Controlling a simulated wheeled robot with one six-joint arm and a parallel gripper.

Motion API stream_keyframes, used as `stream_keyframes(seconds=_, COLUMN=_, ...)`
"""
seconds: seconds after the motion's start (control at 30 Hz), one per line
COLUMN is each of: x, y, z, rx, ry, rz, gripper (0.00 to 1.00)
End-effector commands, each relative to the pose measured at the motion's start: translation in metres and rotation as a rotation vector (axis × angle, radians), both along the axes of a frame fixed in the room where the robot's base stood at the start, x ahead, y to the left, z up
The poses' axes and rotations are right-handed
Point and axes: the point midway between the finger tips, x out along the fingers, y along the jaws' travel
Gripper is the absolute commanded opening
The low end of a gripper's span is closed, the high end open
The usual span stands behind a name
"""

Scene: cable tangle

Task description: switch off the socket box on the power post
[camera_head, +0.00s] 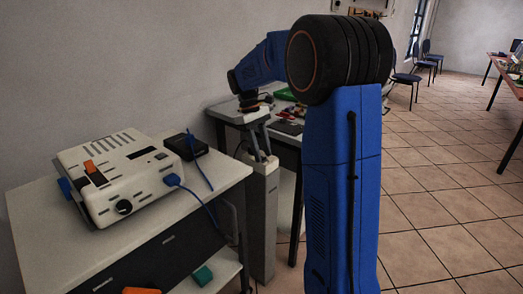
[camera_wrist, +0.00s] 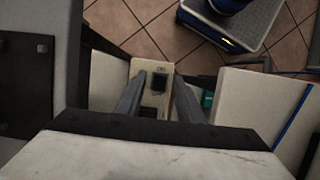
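The power post (camera_head: 262,215) is a pale upright column between the near white table and the farther bench. My gripper (camera_head: 262,158) points down at the top of this post, its two fingers apart. In the wrist view, the cream socket box (camera_wrist: 152,66) lies below and between the fingertips of my open gripper (camera_wrist: 157,80). Dark square parts (camera_wrist: 158,83) show on its face; I cannot tell which one is the switch or its state. Nothing is held. Whether a fingertip touches the box is unclear.
A white device (camera_head: 120,175) with an orange switch and a blue plug stands on the near white table (camera_head: 55,262). A black box (camera_head: 187,147) sits beside it. A bench (camera_head: 285,133) holding small items stands behind the post.

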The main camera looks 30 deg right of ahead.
Motion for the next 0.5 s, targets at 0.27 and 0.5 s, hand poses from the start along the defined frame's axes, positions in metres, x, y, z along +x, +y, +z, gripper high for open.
stream_keyframes(seconds=0.27, x=0.007, y=0.002, z=0.019, rx=0.000, ry=-0.002, rz=0.000, gripper=0.34)
stream_keyframes(seconds=0.5, x=0.021, y=0.008, z=0.063, rx=0.000, ry=-0.002, rz=0.001, gripper=0.34)
